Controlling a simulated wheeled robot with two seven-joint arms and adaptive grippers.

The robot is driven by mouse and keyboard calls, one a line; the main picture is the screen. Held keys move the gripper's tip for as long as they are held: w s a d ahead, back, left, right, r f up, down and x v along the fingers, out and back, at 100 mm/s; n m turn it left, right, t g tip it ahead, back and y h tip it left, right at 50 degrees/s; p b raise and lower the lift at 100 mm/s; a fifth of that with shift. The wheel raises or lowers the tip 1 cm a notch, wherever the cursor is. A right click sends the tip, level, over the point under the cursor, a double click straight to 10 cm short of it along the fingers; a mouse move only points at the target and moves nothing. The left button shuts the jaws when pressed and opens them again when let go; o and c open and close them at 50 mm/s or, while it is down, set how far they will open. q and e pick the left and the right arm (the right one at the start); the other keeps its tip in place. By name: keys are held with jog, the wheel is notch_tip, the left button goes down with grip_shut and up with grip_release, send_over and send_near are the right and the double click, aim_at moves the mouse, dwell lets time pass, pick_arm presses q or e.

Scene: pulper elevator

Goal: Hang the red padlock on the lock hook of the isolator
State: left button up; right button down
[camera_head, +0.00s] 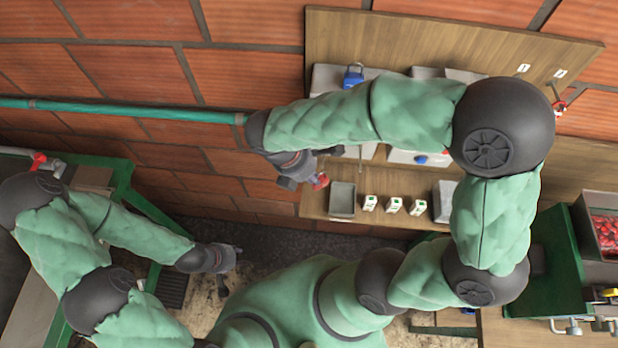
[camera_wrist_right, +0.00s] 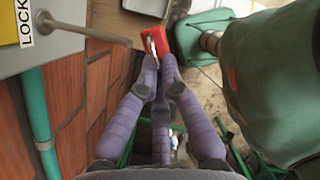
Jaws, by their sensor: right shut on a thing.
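The red padlock (camera_wrist_right: 182,38) is held at the fingertips of my right gripper (camera_wrist_right: 160,68), which is shut on it. In the head view the padlock (camera_head: 320,182) shows as a small red shape beside my right gripper (camera_head: 305,176), left of the tray on the shelf. In the wrist view a metal rod, seemingly the lock hook (camera_wrist_right: 85,28), sticks out from a grey box (camera_wrist_right: 65,50) marked "LOCK", seemingly the isolator. The padlock is right of the rod's tip and looks apart from it; depth is unclear. My left gripper (camera_head: 226,274) hangs low at left, empty, fingers apart.
A wooden board (camera_head: 420,40) on the brick wall carries grey boxes, partly hidden by my right arm. A green pipe (camera_head: 130,111) runs along the wall.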

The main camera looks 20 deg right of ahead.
jog(key=shift+w+d+f+b, duration=0.3)
jog(key=shift+w+d, duration=0.3)
jog(key=shift+w, duration=0.3)
jog(key=shift+w+d+f+b, duration=0.25)
jog(key=shift+w+d, duration=0.3)
jog(key=shift+w, duration=0.35)
jog(key=c, duration=1.4)
grip_release()
jog(key=shift+c, duration=0.2)
jog(key=shift+o, duration=0.5)
jog(key=shift+w, duration=0.1)
